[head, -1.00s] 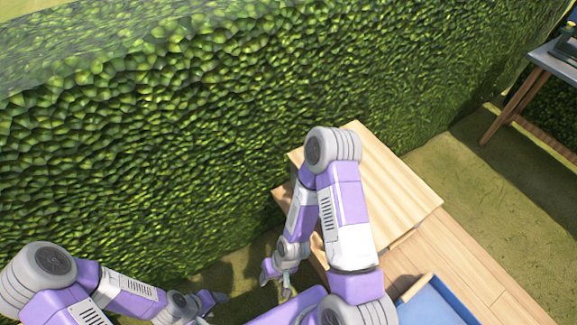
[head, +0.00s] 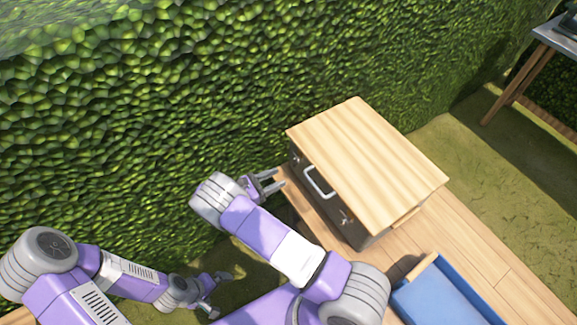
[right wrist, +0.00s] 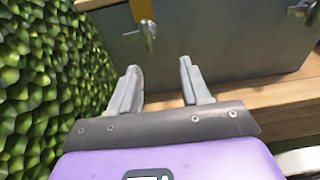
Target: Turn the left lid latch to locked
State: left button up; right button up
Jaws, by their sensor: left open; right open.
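The box (head: 345,232) has a pale wooden lid (head: 365,165) and a dark grey front with a light handle. In the right wrist view its grey front (right wrist: 220,50) fills the upper part. A metal latch (right wrist: 148,35) hangs near its left end, pointing down; it appears to be the left lid latch. My right gripper (right wrist: 160,82) is open and empty, below and in front of this latch, apart from it. In the head view my right gripper (head: 272,181) is beside the box's left end. My left gripper (head: 219,291) is open, low and away from the box.
Another latch (head: 344,216) shows toward the right of the box front. The box stands on a wooden surface (head: 480,265). A blue tray (head: 440,295) lies at the lower right. A green hedge (head: 150,120) rises close behind and left of my right gripper.

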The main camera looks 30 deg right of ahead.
aim_at(297, 161)
jog(key=w+d+r+h, duration=0.1)
jog(key=d, duration=0.5)
jog(key=shift+w+d+r+t+b, duration=0.3)
jog(key=shift+w+d+r, duration=0.05)
jog(key=shift+w+r, duration=0.05)
jog(key=shift+c, duration=0.3)
grip_shut()
